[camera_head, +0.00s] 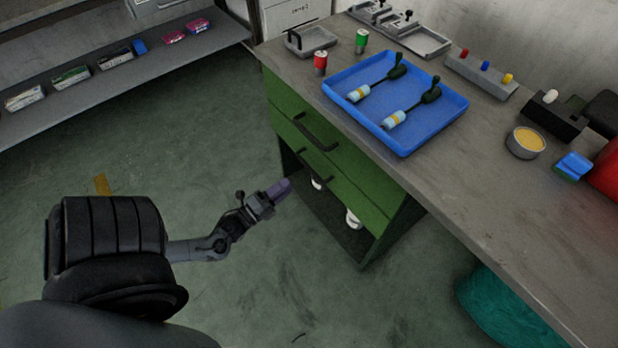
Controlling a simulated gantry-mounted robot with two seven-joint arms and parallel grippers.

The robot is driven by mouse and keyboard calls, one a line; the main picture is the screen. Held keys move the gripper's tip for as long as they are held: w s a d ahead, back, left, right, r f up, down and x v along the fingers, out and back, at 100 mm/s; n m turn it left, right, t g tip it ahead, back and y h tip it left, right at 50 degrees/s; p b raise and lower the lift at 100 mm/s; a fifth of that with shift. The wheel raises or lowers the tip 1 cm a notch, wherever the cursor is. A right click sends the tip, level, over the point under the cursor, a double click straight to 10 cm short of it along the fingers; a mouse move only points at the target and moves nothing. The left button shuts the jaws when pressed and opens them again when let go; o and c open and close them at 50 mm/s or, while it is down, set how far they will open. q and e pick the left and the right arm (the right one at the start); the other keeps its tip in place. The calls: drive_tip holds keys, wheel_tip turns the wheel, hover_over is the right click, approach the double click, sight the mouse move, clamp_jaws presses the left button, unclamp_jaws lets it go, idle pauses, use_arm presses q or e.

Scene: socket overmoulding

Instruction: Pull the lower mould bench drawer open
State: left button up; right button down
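The green mould bench has two stacked drawers, an upper drawer (350,160) and a lower drawer (347,192), each with a black bar handle. The lower drawer's handle (318,167) sits below the upper drawer's handle (316,134). Both fronts look about flush with the bench, so the lower drawer appears shut. My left gripper (279,189) has purplish fingertips that point at the bench, to the left of and slightly below the lower handle. It appears apart from the handle. Its finger gap cannot be made out. My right gripper is not in view.
An open shelf (345,232) with white items lies under the drawers. The grey benchtop (470,190) holds a blue tray (400,146) with two cable parts, and other fixtures. A teal bin (505,310) stands under the bench at right. The floor before the drawers is clear.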

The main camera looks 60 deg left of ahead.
sight(310, 167)
use_arm(q)
drive_tip(key=shift+f+b+x, duration=0.15)
drive_tip(key=shift+b+x, duration=1.05)
drive_tip(key=shift+x, duration=1.5)
drive_tip(key=shift+f+b+x, duration=0.2)
drive_tip(key=shift+b+x, duration=0.95)
drive_tip(key=shift+x, duration=1.5)
drive_tip(key=shift+w, duration=0.1)
drive_tip(key=shift+c, duration=0.3)
drive_tip(key=shift+a, duration=0.1)
clamp_jaws()
